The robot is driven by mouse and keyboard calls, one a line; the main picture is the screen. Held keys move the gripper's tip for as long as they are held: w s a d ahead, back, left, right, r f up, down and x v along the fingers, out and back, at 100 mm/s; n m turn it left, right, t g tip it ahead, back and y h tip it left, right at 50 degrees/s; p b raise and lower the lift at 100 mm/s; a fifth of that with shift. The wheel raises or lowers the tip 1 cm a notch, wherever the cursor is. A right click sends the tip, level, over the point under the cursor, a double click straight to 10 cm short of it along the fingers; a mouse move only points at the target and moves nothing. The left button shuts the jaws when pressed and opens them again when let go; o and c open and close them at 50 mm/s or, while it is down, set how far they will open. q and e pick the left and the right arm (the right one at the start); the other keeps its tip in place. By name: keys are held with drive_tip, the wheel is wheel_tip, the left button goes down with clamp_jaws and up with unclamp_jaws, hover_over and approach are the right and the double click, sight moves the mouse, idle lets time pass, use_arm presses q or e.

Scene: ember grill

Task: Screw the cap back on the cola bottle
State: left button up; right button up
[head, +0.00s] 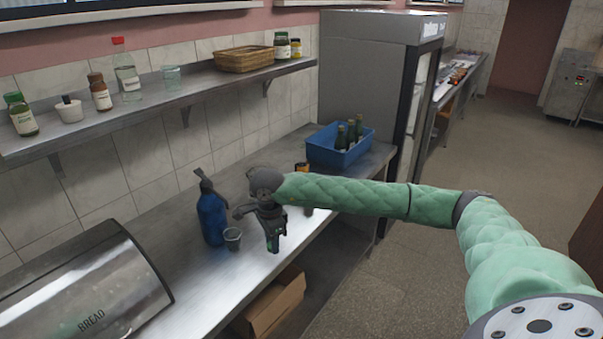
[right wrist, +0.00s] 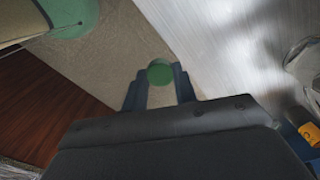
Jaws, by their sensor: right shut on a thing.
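My right gripper (head: 273,242) hangs pointing down over the front part of the steel counter. In the right wrist view its two dark fingers (right wrist: 160,84) are shut on a round green cap (right wrist: 160,72), held at the tips. A small green patch of the cap shows at the fingertips in the head view (head: 282,243). Behind my right forearm stands a partly hidden item with an orange top (head: 302,167); I cannot tell whether it is the cola bottle. No bottle shows under the cap. My left gripper is not in view.
A blue siphon bottle (head: 211,218) and a small grey cup (head: 232,238) stand left of the gripper. A blue crate (head: 325,154) with green bottles stands at the counter's far end. A bread box (head: 85,285) fills the near left. A cardboard box (head: 270,310) sits below.

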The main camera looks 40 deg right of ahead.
drive_tip(key=shift+s+a+n, duration=0.2)
drive_tip(key=shift+s+n, duration=0.05)
drive_tip(key=shift+n, duration=0.85)
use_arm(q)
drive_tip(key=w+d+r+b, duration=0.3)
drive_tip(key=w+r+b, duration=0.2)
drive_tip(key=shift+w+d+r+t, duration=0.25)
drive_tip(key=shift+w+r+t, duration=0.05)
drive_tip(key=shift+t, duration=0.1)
use_arm(e)
drive_tip(key=s+a+r+n, duration=0.1)
drive_tip(key=a+r+n, duration=0.1)
drive_tip(key=a+n, duration=0.4)
drive_tip(key=s+a+r+n, duration=0.1)
drive_tip(key=a+r+n, duration=0.2)
drive_tip(key=a+n, duration=0.3)
drive_tip(key=n, duration=0.5)
drive_tip(key=shift+r, duration=0.35)
drive_tip(key=shift+a, duration=0.1)
